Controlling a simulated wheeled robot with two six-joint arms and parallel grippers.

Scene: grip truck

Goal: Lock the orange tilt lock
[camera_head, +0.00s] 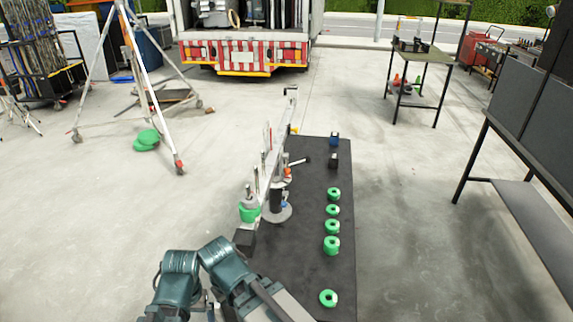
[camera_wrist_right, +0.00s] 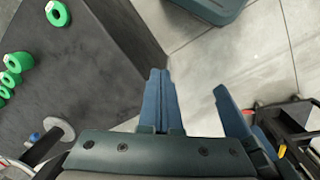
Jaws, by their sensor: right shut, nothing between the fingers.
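The orange tilt lock (camera_head: 287,172) is a small orange part on the upper part of the camera crane's (camera_head: 270,165) post, under its long pale beam. A blue part (camera_head: 284,204) sits lower on the post; a blue knob by a round metal disc also shows in the right wrist view (camera_wrist_right: 35,137). My right gripper (camera_wrist_right: 159,72) is shut and empty in the right wrist view, over the floor beside the dark table, apart from the crane post. The orange lock cannot be made out there. My left gripper is not in view; only teal arm links show at the head view's bottom.
The black table (camera_head: 315,265) holds several green rings (camera_head: 331,245) in a row along its right side. More green discs (camera_head: 146,140) lie on the floor by a white tripod (camera_head: 148,80). Open concrete floor lies around the table. A grey workbench (camera_head: 520,200) stands at right.

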